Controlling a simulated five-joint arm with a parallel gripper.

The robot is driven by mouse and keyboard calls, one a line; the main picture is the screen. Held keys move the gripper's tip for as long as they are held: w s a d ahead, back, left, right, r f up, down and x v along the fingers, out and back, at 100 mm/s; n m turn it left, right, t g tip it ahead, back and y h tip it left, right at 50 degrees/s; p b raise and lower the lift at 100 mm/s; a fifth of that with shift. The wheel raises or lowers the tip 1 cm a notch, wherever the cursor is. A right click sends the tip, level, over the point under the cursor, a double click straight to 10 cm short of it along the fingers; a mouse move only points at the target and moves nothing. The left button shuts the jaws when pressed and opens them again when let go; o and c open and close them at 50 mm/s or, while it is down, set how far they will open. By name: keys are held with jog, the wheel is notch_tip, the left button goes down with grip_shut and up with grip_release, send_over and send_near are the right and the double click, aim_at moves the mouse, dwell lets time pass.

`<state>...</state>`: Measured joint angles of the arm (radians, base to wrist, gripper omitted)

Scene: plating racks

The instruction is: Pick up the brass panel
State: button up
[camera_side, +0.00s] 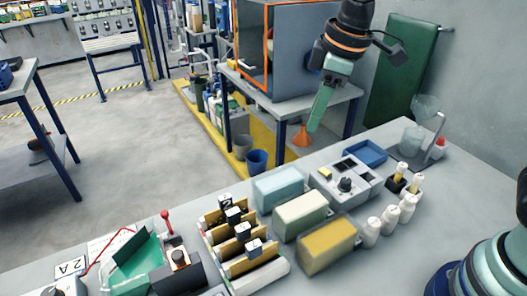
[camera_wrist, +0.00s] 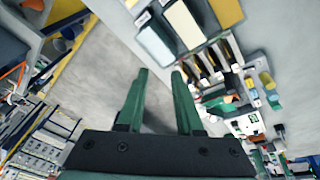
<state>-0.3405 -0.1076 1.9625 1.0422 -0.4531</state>
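Several thin brass-coloured panels (camera_side: 241,256) stand upright in a row in a pale slotted rack (camera_side: 270,279), each with a black and white clip at its top. I cannot tell which of them is the task's brass panel. In the wrist view the panels and rack (camera_wrist: 208,62) are small, right of my fingers. My gripper (camera_side: 313,126) is raised above and behind the bench, far from the rack, its green fingers pointing down. In the wrist view my gripper (camera_wrist: 159,72) is open, with nothing between its fingers.
Blue (camera_side: 279,188), pale green (camera_side: 300,217) and yellow-topped (camera_side: 328,245) blocks stand right of the rack. White bottles (camera_side: 371,232), a grey device (camera_side: 345,178) and a blue tray (camera_side: 365,153) are further right. A green fixture (camera_side: 138,262) with a red-knobbed lever is left of the rack.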

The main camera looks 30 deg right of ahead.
jog(key=w+a+f+n+g, duration=0.2)
jog(key=a+f+n, duration=0.25)
jog(key=a, duration=0.55)
jog(key=n+h, duration=0.1)
jog(key=n, duration=0.3)
send_near(234, 221)
jog(key=shift+w+d+r+g, duration=0.15)
jog(key=shift+w+d+r, duration=0.1)
jog(key=shift+w, duration=0.2)
jog(key=shift+w+d+r+g, duration=0.15)
jog(key=shift+w+r, duration=0.1)
jog(key=shift+w, duration=0.15)
jog(key=shift+a+f+n, duration=0.2)
jog(key=shift+f+n, duration=0.05)
notch_tip(234, 221, down, 12)
jog(key=shift+s+a+r, duration=0.1)
jog(key=shift+s, duration=0.1)
grip_shut()
